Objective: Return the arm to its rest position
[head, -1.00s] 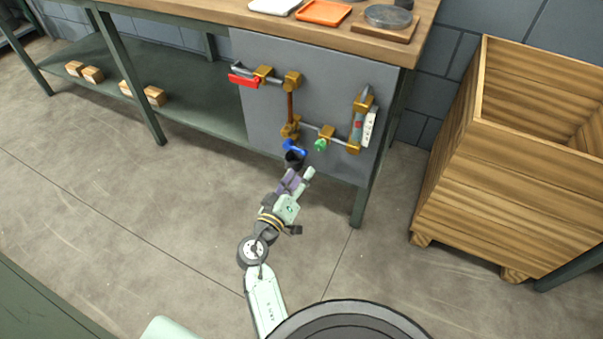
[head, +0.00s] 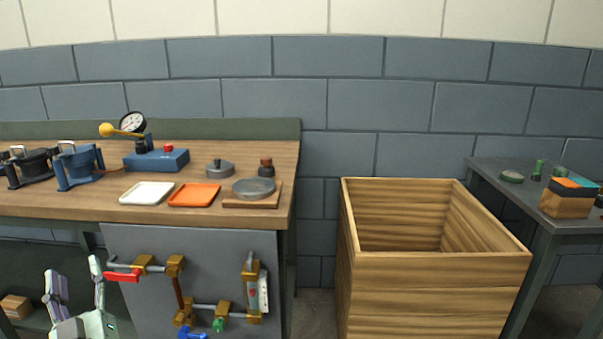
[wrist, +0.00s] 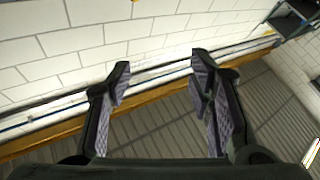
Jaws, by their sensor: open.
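My gripper (head: 75,272) shows at the lower left of the head view, in front of the workbench and left of the grey pipe panel (head: 222,260). Its two fingers point up and stand wide apart, with nothing between them. In the wrist view my gripper (wrist: 160,72) is also open and empty, facing a white tiled wall (wrist: 100,45) and a grey floor (wrist: 165,125). Most of my arm is below the head view's edge.
The panel carries a red handle (head: 122,277), a green knob (head: 218,325) and a blue handle (head: 191,333). The workbench (head: 225,150) holds trays and a gauge device (head: 155,158). A wooden crate (head: 430,300) stands right, before a side table (head: 545,218).

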